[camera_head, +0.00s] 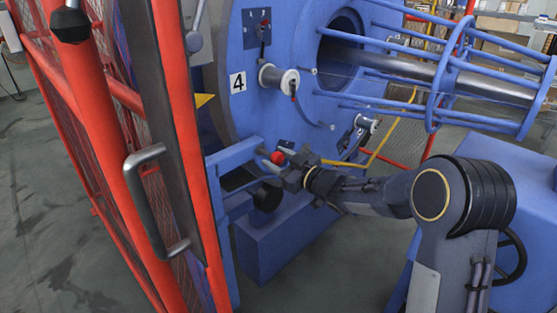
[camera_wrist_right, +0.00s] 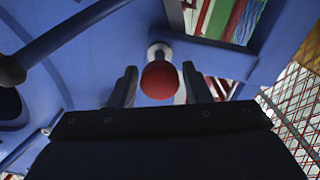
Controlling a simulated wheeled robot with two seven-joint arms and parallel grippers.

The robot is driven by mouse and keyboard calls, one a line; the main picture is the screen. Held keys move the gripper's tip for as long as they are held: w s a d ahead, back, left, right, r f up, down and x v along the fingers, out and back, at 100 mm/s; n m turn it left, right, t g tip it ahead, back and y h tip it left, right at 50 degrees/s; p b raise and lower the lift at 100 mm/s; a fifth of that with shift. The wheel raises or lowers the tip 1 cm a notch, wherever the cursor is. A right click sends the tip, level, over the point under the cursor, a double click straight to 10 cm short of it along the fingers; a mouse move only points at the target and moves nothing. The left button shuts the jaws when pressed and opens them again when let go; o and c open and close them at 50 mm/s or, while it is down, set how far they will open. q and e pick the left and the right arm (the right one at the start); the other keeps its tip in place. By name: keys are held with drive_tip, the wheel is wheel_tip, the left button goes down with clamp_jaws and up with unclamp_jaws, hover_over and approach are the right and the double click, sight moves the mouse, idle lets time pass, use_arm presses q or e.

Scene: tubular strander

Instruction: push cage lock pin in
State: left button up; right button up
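The cage lock pin shows as a red ball knob (camera_head: 277,158) at the blue frame beside the cage disc marked 4. In the right wrist view the red knob (camera_wrist_right: 160,80) sits in the middle, with a pale collar behind it against the blue metal. My right gripper (camera_head: 287,168) is at the knob in the head view. Its two dark fingers (camera_wrist_right: 160,87) stand apart, one on each side of the knob, with a gap on both sides. Whether the gripper touches the knob from behind is hidden. My left gripper is in neither view.
A red mesh guard door (camera_head: 190,150) with a grey handle (camera_head: 150,200) stands open at the left. The blue cage (camera_head: 440,70) with long bars extends to the upper right. A black round knob (camera_head: 267,196) lies just below my right gripper. Grey floor is clear below.

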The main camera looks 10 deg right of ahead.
sight(270, 154)
clamp_jaws()
drive_tip(key=shift+x, duration=1.6)
drive_tip(key=shift+c, duration=0.8)
unclamp_jaws()
drive_tip(key=shift+r, duration=0.1)
drive_tip(key=o, duration=0.5)
drive_tip(key=shift+w+a, duration=0.1)
drive_tip(key=shift+c, duration=0.2)
drive_tip(key=shift+p+v, duration=0.65)
drive_tip(key=shift+v, duration=3.25)
